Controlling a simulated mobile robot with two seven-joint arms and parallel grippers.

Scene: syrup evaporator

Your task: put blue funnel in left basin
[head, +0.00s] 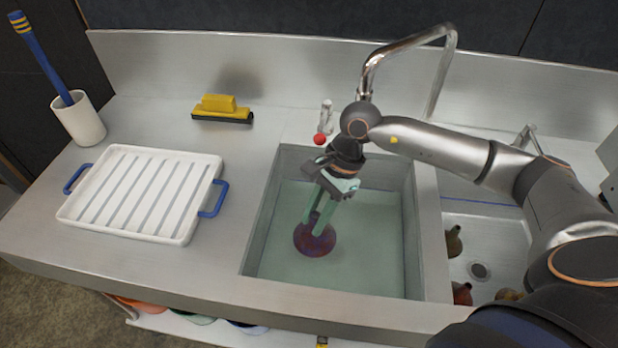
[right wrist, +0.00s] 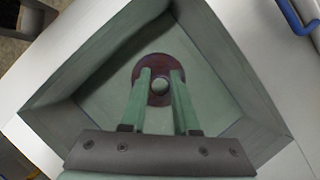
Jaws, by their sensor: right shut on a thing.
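The left basin (head: 428,245) holds greenish water. In it, low down, is a round dark purple-maroon thing (head: 314,240); I cannot tell that it is the blue funnel, and its colour does not look plainly blue. My right gripper (head: 318,222) reaches down into the basin, its fingers tinted green and shut on this round thing. In the right wrist view, the round thing (right wrist: 160,61) shows as a maroon ring with a pale centre, between and beyond the fingertips (right wrist: 161,76). My left gripper is not in view.
The right basin (head: 500,235) holds several brownish and red items and a drain. A faucet (head: 405,45) arches behind. A white rack with blue handles (head: 140,195), a yellow brush (head: 222,108) and a white cup (head: 78,120) stand on the left counter. A small red ball (head: 319,139) is at the basin's back edge.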

